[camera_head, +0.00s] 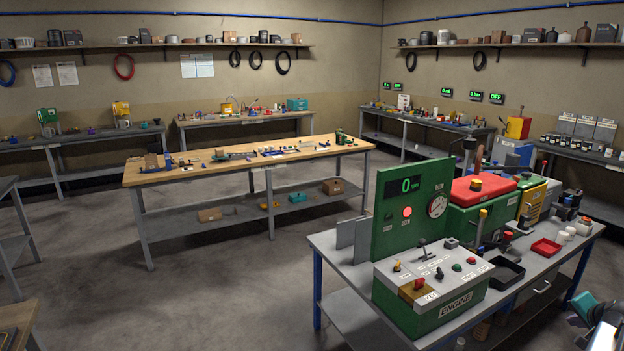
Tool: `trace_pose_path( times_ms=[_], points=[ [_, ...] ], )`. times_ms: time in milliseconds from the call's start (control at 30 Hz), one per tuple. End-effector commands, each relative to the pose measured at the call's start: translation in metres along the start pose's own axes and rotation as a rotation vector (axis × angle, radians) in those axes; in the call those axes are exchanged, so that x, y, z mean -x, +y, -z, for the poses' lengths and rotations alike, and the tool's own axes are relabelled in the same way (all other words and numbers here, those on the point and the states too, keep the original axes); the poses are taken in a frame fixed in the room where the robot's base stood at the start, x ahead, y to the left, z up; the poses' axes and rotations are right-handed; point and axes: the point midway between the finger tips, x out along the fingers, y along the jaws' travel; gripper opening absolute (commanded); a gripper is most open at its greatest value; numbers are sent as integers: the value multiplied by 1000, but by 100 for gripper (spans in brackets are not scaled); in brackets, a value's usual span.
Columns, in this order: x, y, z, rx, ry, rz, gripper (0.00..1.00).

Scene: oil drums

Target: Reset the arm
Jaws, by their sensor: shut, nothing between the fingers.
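Part of my arm shows at the bottom right edge, grey and white with teal caps, beside the right end of the near workbench (345,274). My gripper and its fingers are not in view. On the near bench stands a green engine control box (440,305) with knobs and levers on its sloped top. Behind it are a green panel with a "0" display (408,187) and a red-topped machine (482,190).
A long wood-topped bench (225,168) stands mid-room with small parts on it. Other benches line the walls, and shelves hang above them. Black (506,272) and red (546,247) trays sit on the near bench. The grey floor (220,275) left of it is clear.

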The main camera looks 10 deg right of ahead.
Motion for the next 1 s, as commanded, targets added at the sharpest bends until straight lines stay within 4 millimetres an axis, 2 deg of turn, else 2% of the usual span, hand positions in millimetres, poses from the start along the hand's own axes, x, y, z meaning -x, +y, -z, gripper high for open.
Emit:
trace_pose_path(
  times_ms=[267,567,667,733,1000],
  points=[
    [-13,-28,-25,31,-28,21,0],
    [-40,-58,-73,71,-88,42,0],
    [-54,-69,-99,89,-120,50,0],
    [-65,-79,-124,106,-149,57,0],
    [-108,-111,-250,191,-288,71,0]
  ],
)
